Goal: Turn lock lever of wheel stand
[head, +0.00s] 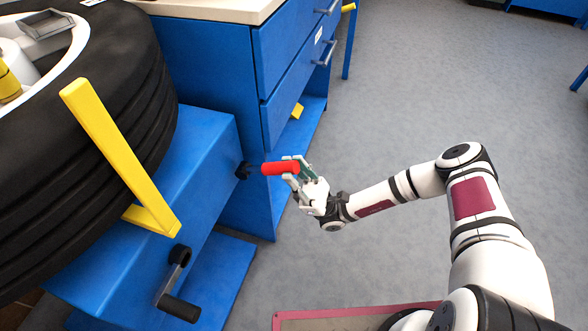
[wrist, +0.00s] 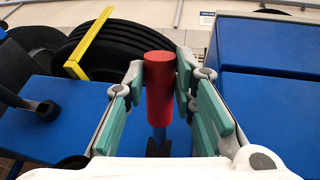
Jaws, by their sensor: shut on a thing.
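The lock lever has a red cylindrical handle (head: 277,169) and a dark pivot (head: 243,170) on the right side of the blue wheel stand (head: 205,130). The lever sticks out to the right, about level in the head view. My gripper (head: 293,168) is shut on the red handle near its outer end. In the wrist view the red handle (wrist: 160,95) stands between my green-padded fingers (wrist: 160,75), with a blue shaft below it. Part of the handle is hidden behind the fingers in the head view.
A large black tyre (head: 150,90) rests on the stand behind a yellow bar (head: 115,145). A black crank (head: 178,285) sticks out at the stand's front. A blue drawer cabinet (head: 215,65) stands close behind the lever. Grey floor to the right is clear.

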